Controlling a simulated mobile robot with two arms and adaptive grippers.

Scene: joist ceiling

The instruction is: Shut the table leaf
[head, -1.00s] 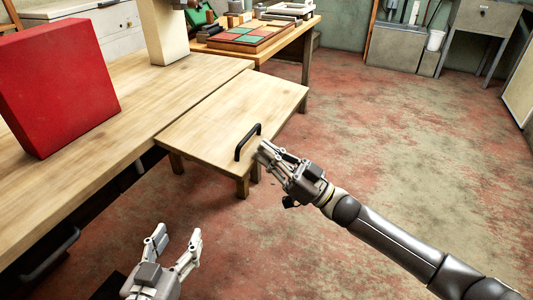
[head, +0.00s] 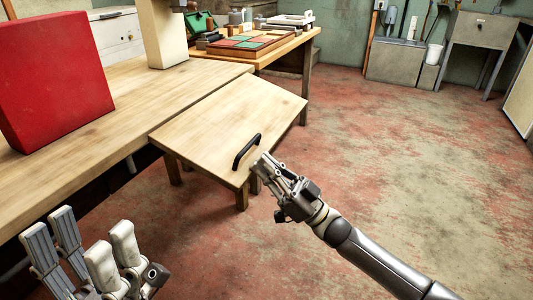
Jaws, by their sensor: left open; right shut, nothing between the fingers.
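The table leaf (head: 215,130) is a pale wooden panel beside the long wooden table (head: 95,122). It extends outward from the table's edge and seems to slope slightly down towards its outer side; its exact angle is hard to judge. A black bar handle (head: 246,152) sits on top near its outer edge. My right gripper (head: 262,166) is shut and empty, just outside that edge beside the handle's near end; I cannot tell whether it touches the leaf. My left gripper (head: 84,236) is open and empty at lower left, in front of the table and apart from the leaf.
A red block (head: 50,80) and a cream post (head: 163,35) stand on the table. Short wooden legs (head: 241,198) show below the leaf. A second table (head: 307,50) with a coloured board (head: 250,42) stands behind. The floor at right (head: 400,160) is clear.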

